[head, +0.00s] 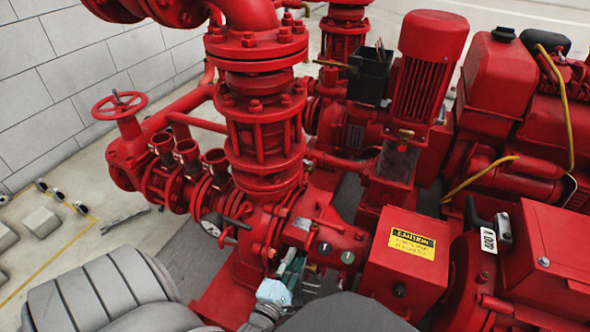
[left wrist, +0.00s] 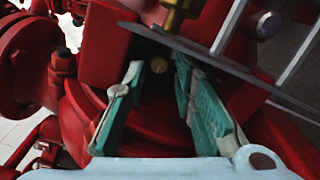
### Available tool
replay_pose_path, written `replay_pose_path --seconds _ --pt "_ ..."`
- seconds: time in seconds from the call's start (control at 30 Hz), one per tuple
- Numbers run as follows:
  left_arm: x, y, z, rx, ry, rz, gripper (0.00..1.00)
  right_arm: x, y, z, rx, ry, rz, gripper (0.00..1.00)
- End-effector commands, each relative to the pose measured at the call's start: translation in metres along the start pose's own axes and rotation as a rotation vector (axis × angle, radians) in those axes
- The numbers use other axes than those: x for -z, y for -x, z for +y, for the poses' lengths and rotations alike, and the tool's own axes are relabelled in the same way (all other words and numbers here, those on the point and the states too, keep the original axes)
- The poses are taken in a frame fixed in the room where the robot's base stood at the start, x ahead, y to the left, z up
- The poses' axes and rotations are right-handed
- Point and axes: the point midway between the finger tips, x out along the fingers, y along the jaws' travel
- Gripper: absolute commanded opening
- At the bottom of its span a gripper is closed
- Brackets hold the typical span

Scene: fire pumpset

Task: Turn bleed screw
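My left gripper (head: 287,268) is in front of the lower part of the red pump casing (head: 312,235) in the head view. In the left wrist view my left gripper (left wrist: 163,82) has its two teal-padded fingers apart, with nothing held between them. The bleed screw cannot be made out in the head view. My right gripper is not in view.
A brass fitting (left wrist: 175,12) and a slanted grey plate (left wrist: 230,62) lie close above the fingers. A red box with a yellow caution label (head: 411,242) stands to the right of the gripper. A red handwheel (head: 119,105) is at the left.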

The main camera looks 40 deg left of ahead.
Motion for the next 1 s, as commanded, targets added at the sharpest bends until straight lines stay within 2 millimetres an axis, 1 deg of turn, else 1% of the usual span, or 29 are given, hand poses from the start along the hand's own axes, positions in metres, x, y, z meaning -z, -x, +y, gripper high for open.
replay_pose_path --seconds 0.2,0.3,0.4,0.53,1.0 --pt "0.001 0.060 -0.001 0.005 0.000 0.002 0.24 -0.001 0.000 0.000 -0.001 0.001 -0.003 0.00" --pt "0.000 0.084 -0.001 0.004 0.001 0.003 0.24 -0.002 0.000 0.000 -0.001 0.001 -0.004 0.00" --pt "0.001 0.099 -0.001 0.004 0.000 0.002 0.24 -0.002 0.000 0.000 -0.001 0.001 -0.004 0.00" --pt "0.000 0.104 0.000 0.002 0.000 0.001 0.24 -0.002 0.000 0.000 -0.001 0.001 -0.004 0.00" --pt "0.000 0.104 0.000 0.002 0.000 0.001 0.24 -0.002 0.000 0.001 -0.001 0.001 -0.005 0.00"
